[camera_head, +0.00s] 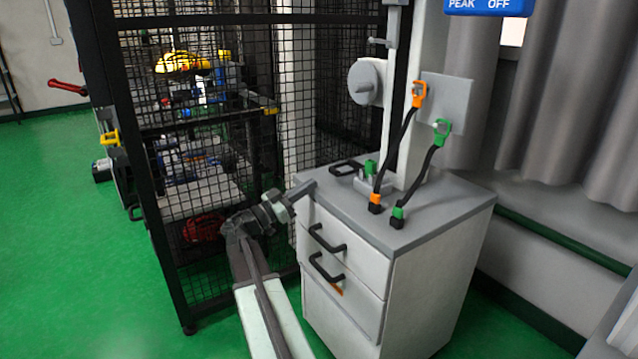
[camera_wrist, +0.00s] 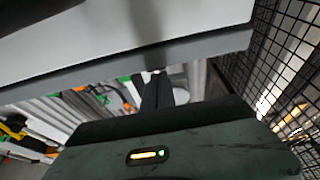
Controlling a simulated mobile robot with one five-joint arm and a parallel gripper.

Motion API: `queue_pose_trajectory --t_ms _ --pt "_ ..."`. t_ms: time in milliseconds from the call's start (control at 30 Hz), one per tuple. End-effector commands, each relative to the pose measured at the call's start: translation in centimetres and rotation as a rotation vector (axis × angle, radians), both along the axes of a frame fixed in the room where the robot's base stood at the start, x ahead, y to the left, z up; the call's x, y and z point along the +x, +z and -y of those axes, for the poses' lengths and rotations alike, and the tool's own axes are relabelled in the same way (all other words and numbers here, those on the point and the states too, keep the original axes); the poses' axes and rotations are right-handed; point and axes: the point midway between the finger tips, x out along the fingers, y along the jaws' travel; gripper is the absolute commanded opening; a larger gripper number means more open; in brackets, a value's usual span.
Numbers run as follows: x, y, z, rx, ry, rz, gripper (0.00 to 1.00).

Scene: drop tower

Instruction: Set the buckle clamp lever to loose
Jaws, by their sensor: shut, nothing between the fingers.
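I cannot tell for certain which part is the buckle clamp lever. A small grey fixture with a green part (camera_head: 370,168) stands on the grey cabinet top, beside a flat black frame (camera_head: 346,168); its setting is too small to read. My gripper (camera_head: 304,190) is at the left front edge of the cabinet top, left of the fixture and apart from it. In the wrist view my dark fingers (camera_wrist: 157,88) are together, with nothing between them. A large pale panel with a grey edge (camera_wrist: 130,45) fills the top of that view.
The drawer cabinet (camera_head: 438,262) stands right of my arm. Orange (camera_head: 418,92) and green (camera_head: 441,130) connectors with black cables rise from its top beside a grey column. A black mesh cage (camera_head: 215,265) stands close on the left.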

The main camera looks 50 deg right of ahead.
Motion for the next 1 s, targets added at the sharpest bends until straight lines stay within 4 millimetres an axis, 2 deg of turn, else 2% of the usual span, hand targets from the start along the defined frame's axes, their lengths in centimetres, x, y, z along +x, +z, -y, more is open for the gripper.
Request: queue_pose_trajectory --t_ms 33,233,800,867,967,1000 --pt "0.1 -0.8 -0.9 -0.002 0.001 0.000 0.00" --pt "0.5 -1.3 -2.6 -0.006 -0.001 -0.001 0.00" --pt "0.5 -1.2 -2.7 -0.007 -0.002 -0.002 0.00" --pt "1.2 -0.8 -3.4 -0.007 0.013 -0.001 0.00" --pt "3.5 0.0 -5.9 -0.007 0.061 -0.001 0.00" --pt "4.5 0.5 -7.4 -0.007 0.088 -0.001 0.00"
